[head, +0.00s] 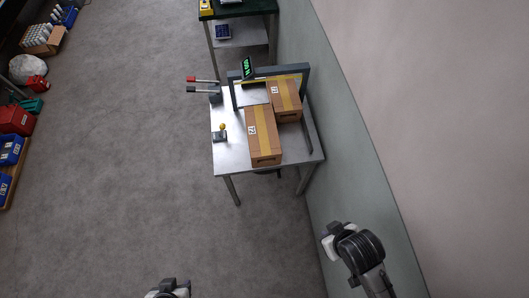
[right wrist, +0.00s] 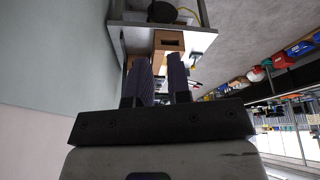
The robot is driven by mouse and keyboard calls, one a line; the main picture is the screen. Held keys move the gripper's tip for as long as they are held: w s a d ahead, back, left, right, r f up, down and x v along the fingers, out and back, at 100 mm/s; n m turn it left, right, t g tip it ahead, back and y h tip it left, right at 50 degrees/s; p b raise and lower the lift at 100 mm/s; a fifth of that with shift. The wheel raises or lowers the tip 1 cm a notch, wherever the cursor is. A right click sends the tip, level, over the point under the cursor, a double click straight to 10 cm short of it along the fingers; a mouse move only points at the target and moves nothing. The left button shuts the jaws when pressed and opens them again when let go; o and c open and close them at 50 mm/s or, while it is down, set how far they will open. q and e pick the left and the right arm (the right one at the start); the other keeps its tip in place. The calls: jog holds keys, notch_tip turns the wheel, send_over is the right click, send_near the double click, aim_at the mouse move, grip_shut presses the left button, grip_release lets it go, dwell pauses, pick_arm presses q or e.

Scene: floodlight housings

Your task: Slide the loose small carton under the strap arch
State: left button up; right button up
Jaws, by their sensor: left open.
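Two brown cartons with yellow tape rest on the steel table (head: 228,158). The longer-looking carton (head: 263,148) is nearer me. The smaller-looking carton (head: 287,113) stands behind it to the right, at the grey strap arch (head: 240,75); I cannot tell how far it reaches under. I cannot tell which carton is loose. My left gripper (head: 168,284) is open at the bottom edge, far from the table. My right gripper (head: 330,238) is before the table near the wall. In the right wrist view its fingers (right wrist: 161,85) are apart and empty, with a carton (right wrist: 168,40) beyond them.
Red and black handles (head: 202,84) stick out at the back left. A green-topped bench (head: 240,8) stands behind.

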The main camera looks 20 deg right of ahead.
jog(key=shift+t, duration=0.8)
jog(key=b+x, duration=1.1)
jog(key=shift+w+a+f, duration=0.1)
jog(key=shift+w+a, duration=0.1)
jog(key=shift+a, duration=0.15)
grip_shut()
jog(key=n+t+h+b, duration=0.3)
jog(key=n+t+b, duration=0.9)
jog(key=n+b, duration=1.8)
send_over(266, 163)
jog(key=s+p, duration=0.2)
jog(key=f, duration=0.8)
jog(key=f+n, duration=0.1)
jog(key=f, duration=0.6)
jog(key=f+n, duration=0.1)
jog(key=f, duration=0.7)
jog(key=shift+s+a+f, duration=0.15)
jog(key=shift+a+f, duration=0.15)
jog(key=shift+a, duration=0.1)
